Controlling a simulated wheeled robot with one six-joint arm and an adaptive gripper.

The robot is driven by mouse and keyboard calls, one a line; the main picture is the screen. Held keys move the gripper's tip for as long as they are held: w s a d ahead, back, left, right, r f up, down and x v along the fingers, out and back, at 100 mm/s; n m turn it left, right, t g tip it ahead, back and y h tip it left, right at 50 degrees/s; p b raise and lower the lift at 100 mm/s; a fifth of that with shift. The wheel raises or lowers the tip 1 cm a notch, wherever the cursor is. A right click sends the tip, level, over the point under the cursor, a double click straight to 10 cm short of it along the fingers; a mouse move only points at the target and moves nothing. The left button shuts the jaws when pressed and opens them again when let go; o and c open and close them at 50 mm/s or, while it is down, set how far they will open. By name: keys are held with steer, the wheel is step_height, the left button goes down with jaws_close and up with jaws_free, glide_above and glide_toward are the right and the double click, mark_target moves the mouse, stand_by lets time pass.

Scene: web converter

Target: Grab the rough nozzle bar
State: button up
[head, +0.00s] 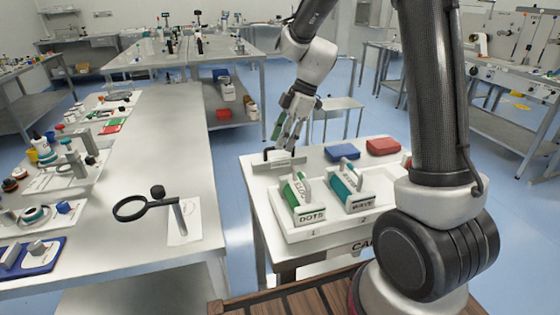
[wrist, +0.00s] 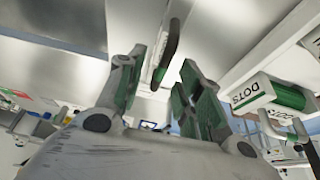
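A grey bar (head: 279,164) with a black handle (head: 277,152) lies at the back left of the white cart top. I can read no label on it and cannot tell its roughness. My gripper (head: 287,138) is just above this bar, pointing down. In the wrist view the two green-padded fingers of my gripper (wrist: 158,75) are spread. The dark handle (wrist: 168,52) shows between and beyond their tips, with a gap to each finger. I see no contact. The gripper is open and empty.
A white tray (head: 291,236) on the cart holds a green DOTS block (head: 298,200) and a teal WAVE block (head: 350,190). A blue block (head: 342,151) and a red block (head: 383,146) lie behind. A steel table (head: 155,130) with a black ring tool (head: 131,208) stands left.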

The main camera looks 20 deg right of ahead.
steer(key=shift+x, duration=1.5)
jaws_close()
